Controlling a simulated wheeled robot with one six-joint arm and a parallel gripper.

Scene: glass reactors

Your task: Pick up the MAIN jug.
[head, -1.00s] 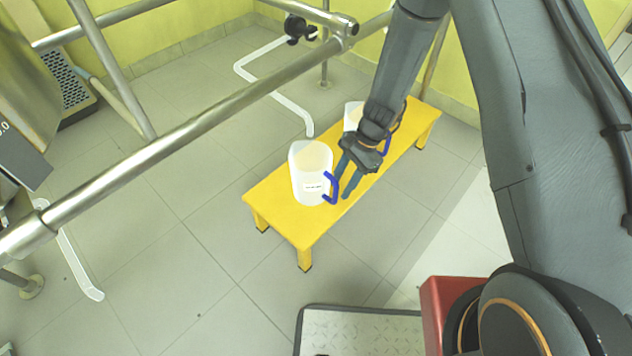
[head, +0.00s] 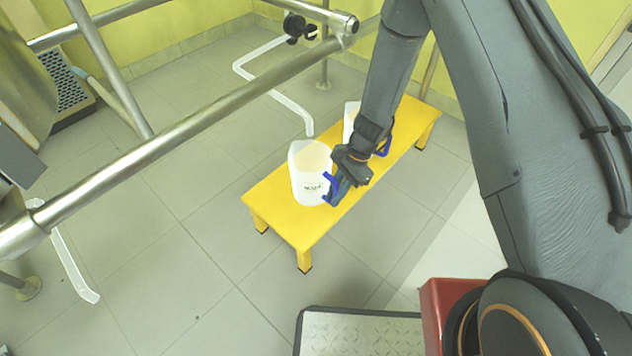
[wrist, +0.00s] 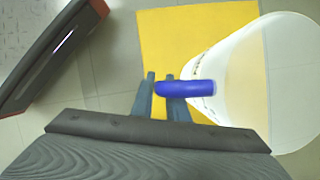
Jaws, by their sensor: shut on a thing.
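A white translucent jug (head: 309,172) with a blue handle (head: 331,187) stands upright on the yellow bench (head: 275,207), near its front end. Its label is too small to read. My gripper (head: 338,192) is at the handle on the jug's right side. In the wrist view, my gripper's fingers (wrist: 160,92) are shut on the blue handle (wrist: 190,88), with the jug's body (wrist: 240,75) to the right. The jug appears to rest on the bench. A second white jug (head: 351,118) stands farther back on the bench, partly hidden behind my arm.
A steel railing (head: 190,115) crosses in front of and left of the bench. A red block (head: 440,300) is at lower right.

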